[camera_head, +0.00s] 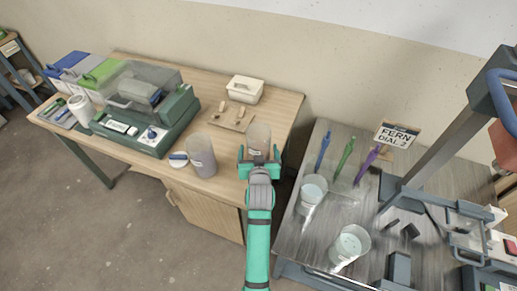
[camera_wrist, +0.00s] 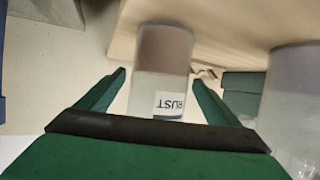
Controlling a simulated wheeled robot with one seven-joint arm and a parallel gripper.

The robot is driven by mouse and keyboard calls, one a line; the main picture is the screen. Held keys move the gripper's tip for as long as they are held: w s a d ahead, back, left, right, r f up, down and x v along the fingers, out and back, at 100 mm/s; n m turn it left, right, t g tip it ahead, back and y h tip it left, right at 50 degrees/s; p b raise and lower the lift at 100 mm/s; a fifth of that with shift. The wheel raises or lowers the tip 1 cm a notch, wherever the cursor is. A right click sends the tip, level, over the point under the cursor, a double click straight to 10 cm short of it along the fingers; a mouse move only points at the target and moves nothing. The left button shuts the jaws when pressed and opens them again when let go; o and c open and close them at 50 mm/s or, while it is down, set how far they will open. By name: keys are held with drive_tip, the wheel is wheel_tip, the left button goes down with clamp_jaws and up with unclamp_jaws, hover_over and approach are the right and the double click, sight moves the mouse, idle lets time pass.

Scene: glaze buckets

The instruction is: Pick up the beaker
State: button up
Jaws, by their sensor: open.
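A clear beaker (camera_head: 258,136) with brownish contents stands on the wooden table near its right end. In the wrist view the beaker (camera_wrist: 162,60) carries a white label reading "RUST". My gripper (camera_head: 259,153) is open at the beaker, with one finger on each side. In the wrist view my gripper (camera_wrist: 159,80) shows gaps between both fingers and the beaker's wall. The beaker's lower part is hidden by my gripper in the head view. A second, greyish container (camera_head: 201,155) stands to the left on the same table.
A green machine (camera_head: 150,135) and a cream box (camera_head: 244,89) stand on the wooden table (camera_head: 285,98). Two beakers with pale liquid (camera_head: 313,188) (camera_head: 350,244) stand on the grey table at right, near coloured upright tools (camera_head: 346,152) and a sign (camera_head: 396,136).

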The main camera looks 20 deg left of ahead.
sight(258, 125)
drive_tip(key=shift+x, duration=1)
drive_tip(key=shift+r, duration=0.15)
drive_tip(key=c, duration=1.6)
drive_tip(key=shift+o, duration=0.2)
drive_tip(key=shift+r, duration=0.1)
drive_tip(key=shift+r, duration=4.8)
